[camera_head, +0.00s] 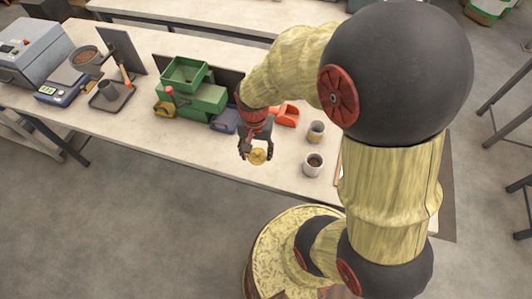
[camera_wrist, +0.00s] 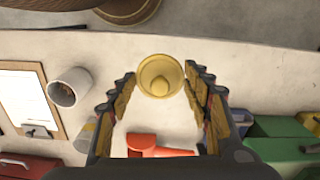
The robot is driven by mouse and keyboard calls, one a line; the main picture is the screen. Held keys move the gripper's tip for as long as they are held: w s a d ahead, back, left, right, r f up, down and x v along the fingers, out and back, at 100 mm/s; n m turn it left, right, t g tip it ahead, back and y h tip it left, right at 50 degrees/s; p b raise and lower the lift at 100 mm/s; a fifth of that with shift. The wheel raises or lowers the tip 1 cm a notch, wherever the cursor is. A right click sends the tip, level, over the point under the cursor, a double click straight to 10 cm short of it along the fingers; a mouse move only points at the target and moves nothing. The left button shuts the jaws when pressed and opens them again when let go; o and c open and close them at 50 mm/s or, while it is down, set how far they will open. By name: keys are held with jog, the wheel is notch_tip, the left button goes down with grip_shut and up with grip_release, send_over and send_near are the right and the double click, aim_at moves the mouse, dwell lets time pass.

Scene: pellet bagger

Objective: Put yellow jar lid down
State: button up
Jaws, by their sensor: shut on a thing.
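The yellow jar lid (camera_head: 258,156) is round, with a raised ring showing in the wrist view (camera_wrist: 160,76). My gripper (camera_head: 256,151) is shut on it, with the lid between the fingertips. In the head view the lid appears over the pale bench (camera_head: 225,150), close to its front edge. Bare bench shows around it in the wrist view, but I cannot tell how far it is above the surface.
A white cup with brown contents (camera_head: 313,164) and a yellow-grey cup (camera_head: 316,132) stand right of my gripper. A red scoop (camera_head: 286,116) lies behind it. A green machine (camera_head: 196,92) and blue scale (camera_head: 62,86) stand left. Bench left of the lid is clear.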

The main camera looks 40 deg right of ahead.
jog(key=s+r+m, duration=0.2)
jog(key=s+m, duration=0.2)
jog(key=s, duration=0.4)
jog(key=w+d+f, duration=0.2)
jog(key=w+f, duration=0.1)
jog(key=w, duration=0.1)
jog(key=w+d+f+b, duration=0.1)
jog(key=w+d+f, duration=0.1)
jog(key=w+f, duration=0.1)
jog(key=w+d+f+b, duration=0.1)
jog(key=w+d+f, duration=0.1)
jog(key=w, duration=0.3)
jog(key=shift+d+f, duration=0.1)
jog(key=shift+f, duration=0.7)
jog(key=shift+w+d+f+b, duration=0.15)
jog(key=shift+f+b, duration=0.4)
jog(key=shift+f, duration=1.25)
jog(key=shift+f, duration=0.2)
jog(key=o, duration=0.8)
jog(key=shift+o, duration=0.2)
jog(key=shift+r, duration=0.1)
